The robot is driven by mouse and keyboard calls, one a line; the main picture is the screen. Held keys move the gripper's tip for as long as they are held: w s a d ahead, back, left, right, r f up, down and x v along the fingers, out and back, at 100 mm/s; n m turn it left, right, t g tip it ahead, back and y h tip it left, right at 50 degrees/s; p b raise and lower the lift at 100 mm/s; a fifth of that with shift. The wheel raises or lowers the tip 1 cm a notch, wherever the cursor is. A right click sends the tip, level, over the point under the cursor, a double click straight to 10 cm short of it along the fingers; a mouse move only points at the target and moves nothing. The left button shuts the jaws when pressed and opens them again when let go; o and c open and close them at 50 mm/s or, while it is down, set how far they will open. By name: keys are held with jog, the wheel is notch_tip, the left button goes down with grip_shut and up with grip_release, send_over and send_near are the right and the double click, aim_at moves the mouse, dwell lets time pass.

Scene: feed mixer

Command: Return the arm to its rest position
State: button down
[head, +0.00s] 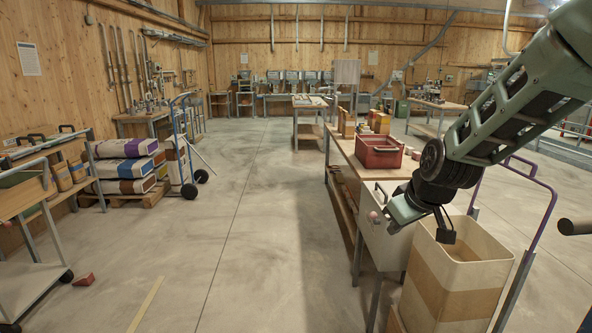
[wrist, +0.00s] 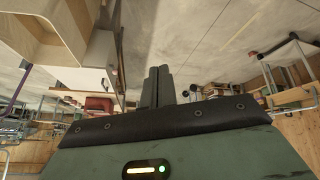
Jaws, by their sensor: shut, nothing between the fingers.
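My green arm comes in from the upper right in the head view and bends down at a dark wrist joint. My gripper (head: 393,224) hangs over the near end of the workbench (head: 345,145), beside the tall wood-and-cream bin (head: 433,283). In the wrist view my gripper (wrist: 158,72) shows two dark fingers pressed together with nothing between them. Beyond the fingers there is bare concrete floor. In the head view the fingertips are small and partly hidden by the hand, so their gap to the pale bench-end panel (head: 385,245) is hard to tell.
A red crate (head: 379,152) and small boxes (head: 347,123) stand on the bench. A purple-handled frame (head: 538,220) is right of the bin. Left are a cart (head: 25,195), stacked sacks (head: 125,167) and a hand truck (head: 185,140). The middle floor is mostly clear.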

jog(key=s+a+n+g+y, duration=0.1)
jog(key=s+a+g, duration=0.1)
jog(key=s+a, duration=0.5)
jog(key=s+a+g, duration=0.2)
jog(key=s, duration=0.9)
jog(key=s+d+n+g+h, duration=0.1)
jog(key=s+g+h, duration=0.1)
jog(key=s, duration=1.3)
jog(key=shift+s+d+f, duration=0.2)
jog(key=shift+s+f, duration=0.2)
